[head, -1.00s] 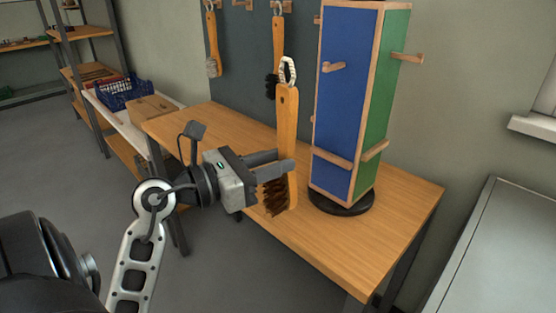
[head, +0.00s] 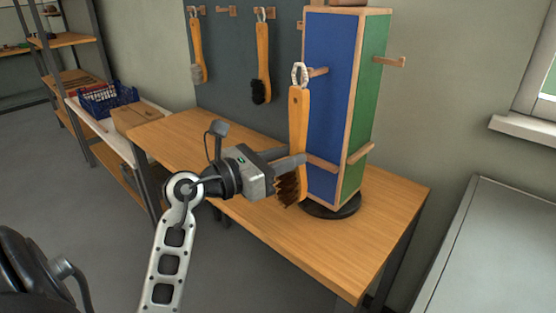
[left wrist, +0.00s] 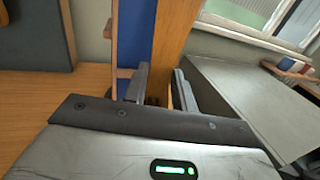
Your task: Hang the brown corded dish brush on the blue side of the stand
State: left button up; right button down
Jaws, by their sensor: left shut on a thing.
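My left gripper (head: 296,163) is shut on the brown corded dish brush (head: 298,120). The brush is upright, with its cord loop (head: 299,75) at the top and brown bristles at the lower left. In the head view the loop overlaps the near end of the peg (head: 318,71) on the stand's blue side (head: 331,90); I cannot tell whether it is around the peg. The brush handle (left wrist: 172,40) also shows in the left wrist view between the fingers, with the blue side (left wrist: 135,35) behind it. My right gripper is not in view.
The stand's green side (head: 370,110) faces right and has its own peg (head: 389,61). The stand is on a black round base (head: 330,209) on the wooden table (head: 385,210). Two other brushes, one with grey bristles (head: 196,50) and one with black (head: 262,60), hang on the dark board (head: 228,70).

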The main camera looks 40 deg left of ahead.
aim_at(291, 154)
pick_arm(q)
jog(key=shift+w+d+f, duration=0.15)
jog(key=shift+w, duration=1.6)
jog(key=shift+w+f, duration=0.25)
jog(key=shift+w, duration=0.15)
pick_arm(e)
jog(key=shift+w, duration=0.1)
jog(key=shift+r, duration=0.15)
pick_arm(q)
jog(key=o, duration=1.1)
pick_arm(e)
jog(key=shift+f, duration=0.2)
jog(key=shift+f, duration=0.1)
pick_arm(q)
jog(key=shift+s, duration=0.1)
